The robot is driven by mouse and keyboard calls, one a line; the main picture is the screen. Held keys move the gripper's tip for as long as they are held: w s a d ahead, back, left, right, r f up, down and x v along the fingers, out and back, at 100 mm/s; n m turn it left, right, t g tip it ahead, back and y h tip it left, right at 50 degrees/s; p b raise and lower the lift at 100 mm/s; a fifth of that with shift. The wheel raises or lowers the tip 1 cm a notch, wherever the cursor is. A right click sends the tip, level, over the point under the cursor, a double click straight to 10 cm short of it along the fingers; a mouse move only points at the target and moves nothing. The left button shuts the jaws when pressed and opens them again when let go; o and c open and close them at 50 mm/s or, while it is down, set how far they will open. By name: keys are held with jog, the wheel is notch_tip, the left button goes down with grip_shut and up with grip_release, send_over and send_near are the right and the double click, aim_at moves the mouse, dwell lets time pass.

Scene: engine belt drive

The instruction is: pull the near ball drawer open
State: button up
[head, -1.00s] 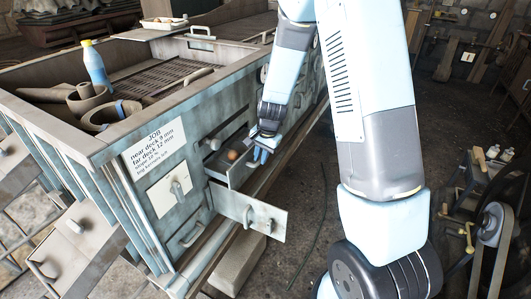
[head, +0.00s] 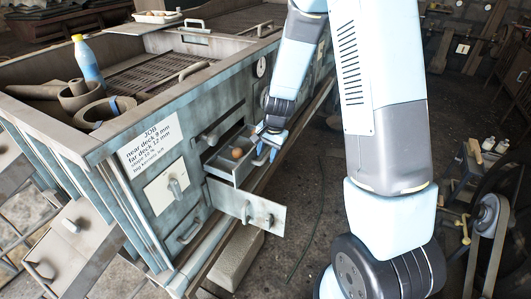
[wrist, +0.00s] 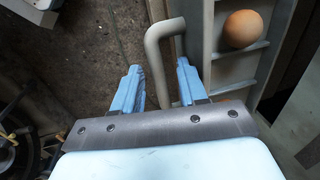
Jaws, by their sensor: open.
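The near ball drawer (head: 226,168) stands pulled out from the blue-grey cabinet in the head view. A brown ball (head: 238,153) lies in it; the wrist view also shows the ball (wrist: 243,28) in a compartment of the drawer (wrist: 232,68). My gripper (head: 268,150) is at the drawer's front. In the wrist view my gripper (wrist: 160,85) is open, with its two blue fingers on either side of the drawer's bent grey handle (wrist: 158,60). I cannot tell whether either finger touches the handle.
Below the drawer, a hinged panel (head: 245,205) with a knob stands open. A job sign (head: 150,143) is on the cabinet's face. A blue bottle (head: 88,62) and rings stand on top. A pulley stand (head: 487,225) is at right; the floor between is mostly clear.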

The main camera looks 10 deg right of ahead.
notch_tip(320, 180, up, 14)
jog(key=s+d, duration=0.1)
jog(key=d, duration=0.1)
jog(key=shift+s+f, duration=0.25)
jog(key=shift+s, duration=0.05)
jog(key=shift+d, duration=0.1)
dwell(0.4)
jog(key=s+d+r+n+t+h, duration=0.1)
jog(key=s+d+r+n+t, duration=0.1)
jog(key=s+r, duration=0.7)
jog(key=s+d+r+n+t, duration=0.2)
jog(key=s+d+r+n, duration=0.3)
jog(key=s+r, duration=0.5)
jog(key=s+d, duration=0.1)
jog(key=s, duration=0.4)
jog(key=shift+s+n+h, duration=0.2)
jog(key=shift+n+h, duration=0.1)
jog(key=shift+h, duration=0.1)
jog(key=shift+d, duration=0.1)
